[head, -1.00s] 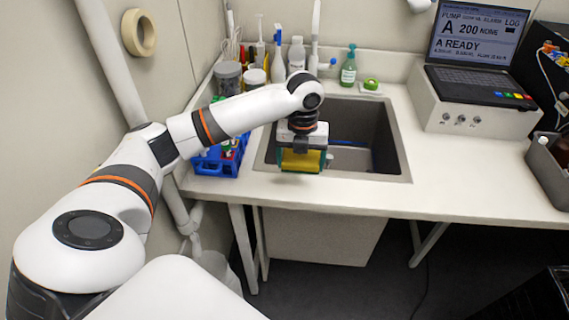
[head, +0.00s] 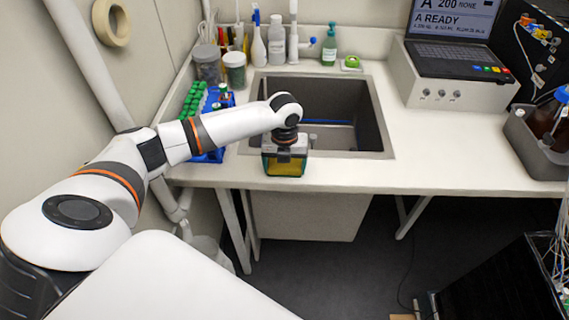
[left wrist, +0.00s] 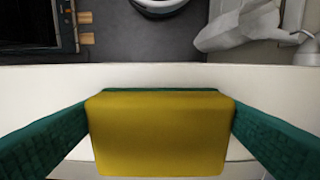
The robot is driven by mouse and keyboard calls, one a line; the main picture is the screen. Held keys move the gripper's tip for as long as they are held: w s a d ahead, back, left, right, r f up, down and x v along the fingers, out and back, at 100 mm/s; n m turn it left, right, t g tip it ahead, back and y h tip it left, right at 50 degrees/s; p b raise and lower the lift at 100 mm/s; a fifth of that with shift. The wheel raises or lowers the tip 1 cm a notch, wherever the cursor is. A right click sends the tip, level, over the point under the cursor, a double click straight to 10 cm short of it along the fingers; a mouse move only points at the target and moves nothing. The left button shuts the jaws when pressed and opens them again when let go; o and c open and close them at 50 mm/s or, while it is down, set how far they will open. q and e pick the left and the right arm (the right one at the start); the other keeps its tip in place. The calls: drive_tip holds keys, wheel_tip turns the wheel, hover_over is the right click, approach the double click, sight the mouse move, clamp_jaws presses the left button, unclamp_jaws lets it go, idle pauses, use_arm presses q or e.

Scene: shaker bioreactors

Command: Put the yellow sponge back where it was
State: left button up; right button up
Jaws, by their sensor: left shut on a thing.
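The yellow sponge (head: 284,166) is in the grip of my left gripper (head: 285,164), near the front edge of the counter and in front of the sink (head: 320,112). In the left wrist view the yellow sponge (left wrist: 158,132) fills the space between two green fingers, with a green strip along its far side. The white counter edge runs behind it. I cannot tell whether the sponge touches the counter. My right gripper is not in view.
A blue rack (head: 212,125) with green-capped tubes stands left of the sink. Jars, bottles and a green soap bottle (head: 329,46) line the back. A laptop (head: 455,40) sits on a box at right.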

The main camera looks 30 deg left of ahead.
sight(285, 166)
use_arm(q)
drive_tip(key=o, duration=0.8)
drive_tip(key=shift+f, duration=0.1)
wheel_tip(285, 166, up, 12)
drive_tip(key=b, duration=0.2)
drive_tip(key=shift+r, duration=0.2)
